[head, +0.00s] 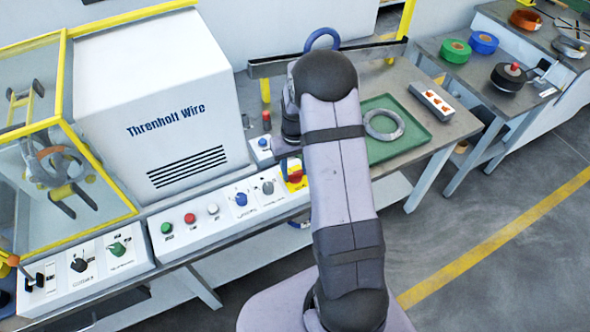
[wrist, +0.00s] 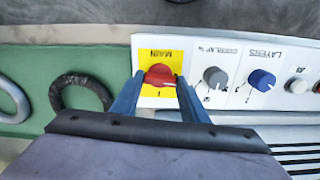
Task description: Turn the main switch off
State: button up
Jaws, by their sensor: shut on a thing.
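The main switch is a red knob (wrist: 160,75) on a yellow plate (wrist: 161,56) marked MAIN, which reads upside down in the wrist view. In the head view the red knob (head: 295,176) shows at the right end of the white control panel, partly hidden by my arm. My gripper (wrist: 159,78) has its two blue fingers on either side of the knob and is shut on it. The knob's handle looks roughly crosswise between the fingertips. The marks beside the knob are too small to read.
Beside the switch are a grey knob (wrist: 215,77) and a blue knob (wrist: 262,79). A green tray (head: 425,143) with a grey coil (head: 384,124) lies to the right. The white Threnholt Wire cabinet (head: 160,100) stands behind the panel at left.

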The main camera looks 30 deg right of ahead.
aim_at(295, 172)
jog(key=shift+n, duration=0.6)
jog(key=o, duration=1.1)
jog(key=shift+c, duration=0.2)
jog(key=shift+r, duration=0.15)
jog(key=shift+r+b, duration=1.2)
jog(key=shift+r, duration=2.35)
